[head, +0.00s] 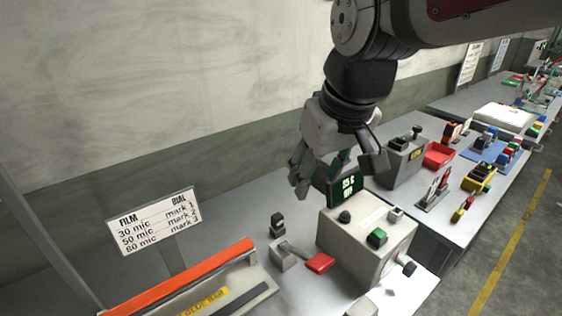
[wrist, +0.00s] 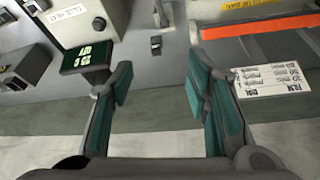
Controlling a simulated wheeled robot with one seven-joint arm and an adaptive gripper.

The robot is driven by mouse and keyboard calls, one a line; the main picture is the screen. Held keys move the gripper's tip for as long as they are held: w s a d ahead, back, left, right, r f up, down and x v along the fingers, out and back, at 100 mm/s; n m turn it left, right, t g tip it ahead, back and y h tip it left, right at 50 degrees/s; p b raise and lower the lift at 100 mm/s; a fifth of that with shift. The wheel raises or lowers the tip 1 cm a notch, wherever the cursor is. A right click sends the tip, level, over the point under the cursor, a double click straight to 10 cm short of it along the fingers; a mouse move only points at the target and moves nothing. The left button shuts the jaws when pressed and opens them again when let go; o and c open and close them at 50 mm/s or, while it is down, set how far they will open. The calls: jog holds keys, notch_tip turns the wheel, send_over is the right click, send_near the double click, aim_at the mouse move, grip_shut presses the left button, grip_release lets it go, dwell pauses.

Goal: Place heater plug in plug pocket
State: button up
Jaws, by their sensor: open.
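A small dark piece with a grey base (head: 278,225), which looks like the heater plug, stands on the bench near the wall. It also shows in the wrist view (wrist: 156,44), between and beyond the fingertips. A grey block (head: 283,256) sits just in front of it; I cannot tell whether this is the plug pocket. My gripper (head: 318,180) is open and empty, above and behind the bench items, with fingers pointing down. In the wrist view its green-padded fingers (wrist: 160,82) are spread wide, apart from everything.
A beige control box (head: 345,246) with knobs and a dark display (head: 347,186) with lit characters stand right of the plug. A red-tipped lever (head: 319,262) lies between. An orange-barred sealer (head: 185,273) and film dial sign (head: 154,222) are at left.

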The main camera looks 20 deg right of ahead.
jog(key=s+m+t, duration=0.1)
jog(key=s, duration=0.7)
jog(key=shift+t, duration=0.3)
dwell(0.7)
